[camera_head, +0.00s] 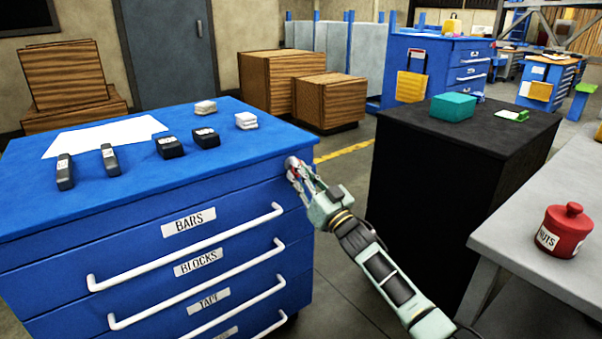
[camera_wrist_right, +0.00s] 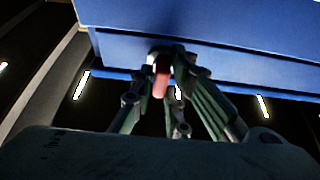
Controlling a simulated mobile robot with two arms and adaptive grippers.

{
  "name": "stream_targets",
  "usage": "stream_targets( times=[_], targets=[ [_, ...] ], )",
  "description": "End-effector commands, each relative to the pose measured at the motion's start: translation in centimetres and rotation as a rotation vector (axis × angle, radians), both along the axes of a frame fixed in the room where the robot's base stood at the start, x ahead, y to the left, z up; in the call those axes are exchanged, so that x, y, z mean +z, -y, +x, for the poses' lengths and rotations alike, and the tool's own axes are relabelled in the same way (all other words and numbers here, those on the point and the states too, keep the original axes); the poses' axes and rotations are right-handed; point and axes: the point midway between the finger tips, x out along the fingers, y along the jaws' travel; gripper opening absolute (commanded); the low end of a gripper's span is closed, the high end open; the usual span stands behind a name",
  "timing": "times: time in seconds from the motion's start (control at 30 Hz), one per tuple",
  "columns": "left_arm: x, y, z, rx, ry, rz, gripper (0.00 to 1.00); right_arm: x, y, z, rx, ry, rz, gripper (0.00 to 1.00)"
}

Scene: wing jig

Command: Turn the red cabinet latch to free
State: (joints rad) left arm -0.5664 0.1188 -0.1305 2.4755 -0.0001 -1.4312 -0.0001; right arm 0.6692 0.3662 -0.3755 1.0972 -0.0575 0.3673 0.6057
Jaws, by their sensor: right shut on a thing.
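The blue cabinet (camera_head: 240,199) has drawers labelled BARS, BLOCKS and more below. The red latch (camera_wrist_right: 161,82) shows in the right wrist view, between the fingers, against the cabinet's blue edge. In the head view the latch is at the cabinet's upper right front corner, mostly hidden by the fingers, beside a round grey fitting. My right gripper (camera_head: 299,177) reaches that corner from the right and is shut on the latch; it also shows in the right wrist view (camera_wrist_right: 168,70). I cannot tell the latch's exact angle. My left gripper is not in view.
Black bars (camera_head: 109,160), black blocks (camera_head: 170,147), pale pads (camera_head: 246,120) and a white sheet (camera_head: 105,136) lie on the cabinet top. A black cabinet (camera_head: 430,190) stands right of my arm. A grey table (camera_head: 550,240) holds a red NUTS jar (camera_head: 564,231).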

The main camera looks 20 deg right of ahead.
Motion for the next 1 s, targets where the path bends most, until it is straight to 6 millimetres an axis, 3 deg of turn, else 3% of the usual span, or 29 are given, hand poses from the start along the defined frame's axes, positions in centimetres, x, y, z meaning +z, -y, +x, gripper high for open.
stream_targets(
  times=[0.2,0.23,0.4,0.77,1.0],
  targets=[
    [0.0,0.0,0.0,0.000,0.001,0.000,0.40,-0.1,-0.3,-0.1,0.004,0.000,-0.004,0.00],
    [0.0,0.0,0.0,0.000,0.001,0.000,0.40,-0.1,-0.3,-0.1,0.004,0.000,-0.004,0.15],
    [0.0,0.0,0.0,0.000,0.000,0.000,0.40,-0.1,-0.2,0.0,0.003,0.000,-0.003,0.30],
    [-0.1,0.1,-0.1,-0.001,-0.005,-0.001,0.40,-0.3,0.0,-0.3,0.001,-0.001,-0.001,0.31],
    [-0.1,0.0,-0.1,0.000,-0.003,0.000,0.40,-1.6,1.1,-3.1,0.001,-0.002,-0.003,0.31]
  ],
)
